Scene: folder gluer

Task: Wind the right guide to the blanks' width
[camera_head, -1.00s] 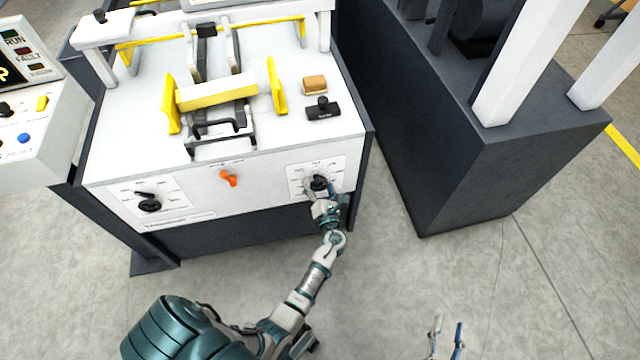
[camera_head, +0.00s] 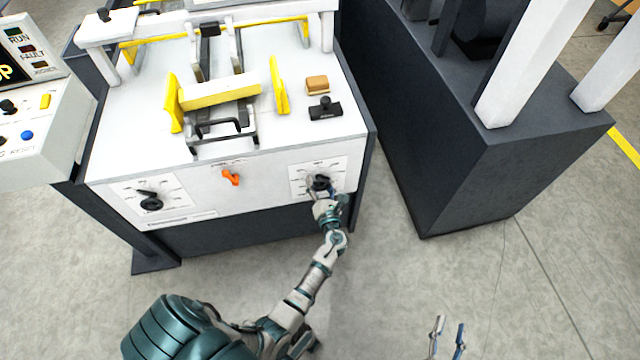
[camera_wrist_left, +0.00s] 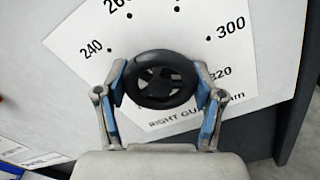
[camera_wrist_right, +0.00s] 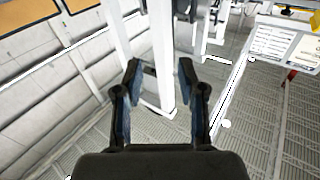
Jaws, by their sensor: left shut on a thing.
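The right guide's black handwheel (camera_wrist_left: 160,80) sits on a white dial plate marked 240, 300 and 320 in the left wrist view. In the head view the same knob (camera_head: 320,182) is on the machine's front panel, at the right. My left gripper (camera_wrist_left: 163,88) is shut on this handwheel, a finger on each side. The yellow right guide (camera_head: 278,86) stands on the machine top, just right of the stack of blanks (camera_head: 220,92), with a gap. The yellow left guide (camera_head: 173,104) stands at the stack's left end. My right gripper (camera_wrist_right: 158,85) is open and empty, away from the machine.
A second dial knob (camera_head: 151,204) and an orange lever (camera_head: 231,178) are on the front panel. A tan block (camera_head: 317,84) and a black T-handled piece (camera_head: 325,108) lie right of the guide. A dark machine base (camera_head: 500,170) stands at the right.

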